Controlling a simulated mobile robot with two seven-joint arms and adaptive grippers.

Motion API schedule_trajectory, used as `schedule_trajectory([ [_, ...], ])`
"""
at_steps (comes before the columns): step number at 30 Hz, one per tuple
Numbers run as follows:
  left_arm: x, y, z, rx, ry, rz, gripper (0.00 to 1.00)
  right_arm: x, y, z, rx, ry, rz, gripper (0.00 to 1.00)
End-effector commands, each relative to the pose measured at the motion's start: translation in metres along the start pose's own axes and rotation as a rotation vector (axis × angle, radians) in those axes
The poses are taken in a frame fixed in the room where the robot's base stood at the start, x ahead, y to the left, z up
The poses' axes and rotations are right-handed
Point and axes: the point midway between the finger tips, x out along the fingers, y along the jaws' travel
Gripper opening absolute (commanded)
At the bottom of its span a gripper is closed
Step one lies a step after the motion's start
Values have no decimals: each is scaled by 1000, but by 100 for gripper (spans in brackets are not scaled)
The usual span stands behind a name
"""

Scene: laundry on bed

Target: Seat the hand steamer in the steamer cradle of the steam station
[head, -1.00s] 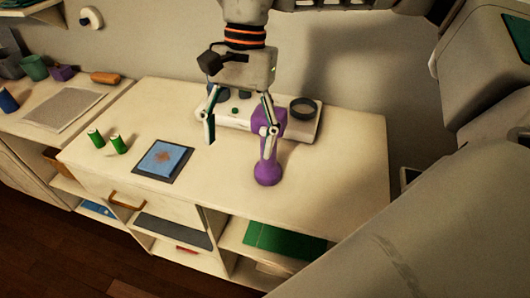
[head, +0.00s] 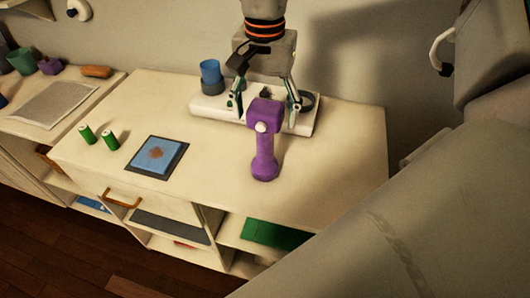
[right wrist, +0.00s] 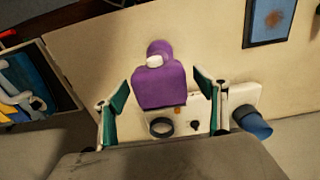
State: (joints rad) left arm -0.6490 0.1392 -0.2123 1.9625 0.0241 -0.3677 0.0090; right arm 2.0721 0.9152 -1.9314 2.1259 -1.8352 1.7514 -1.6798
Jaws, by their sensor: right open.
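The purple hand steamer (head: 265,150) stands upright on the white tabletop, a pale round button on its side. It also shows in the right wrist view (right wrist: 160,85). Behind it is the white steam station (head: 212,110), with a dark ring (head: 306,100) at its right end, which looks like the steamer cradle. The ring is empty in the right wrist view (right wrist: 161,127). My right gripper (head: 266,106) is open, at the steamer's head. In the right wrist view its fingers (right wrist: 162,85) flank the head with gaps on both sides. My left gripper is not in view.
A blue cup-like container (head: 210,73) stands on the station's left end. The tabletop right of the steamer is clear. Open shelves are below.

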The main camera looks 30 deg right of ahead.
Motion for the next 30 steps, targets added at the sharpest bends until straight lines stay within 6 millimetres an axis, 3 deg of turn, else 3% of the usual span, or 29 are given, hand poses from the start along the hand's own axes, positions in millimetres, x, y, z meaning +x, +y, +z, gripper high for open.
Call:
schedule_trajectory([
  [3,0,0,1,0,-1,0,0,11,1,0,1,-1,1,72],
  [11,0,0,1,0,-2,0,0,13,0,0,2,0,-1,72],
  [18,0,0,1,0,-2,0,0,13,0,0,1,0,0,12],
  [20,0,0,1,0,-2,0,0,13,0,0,1,-1,0,0],
  [30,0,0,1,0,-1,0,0,9,0,0,1,0,-2,0],
])
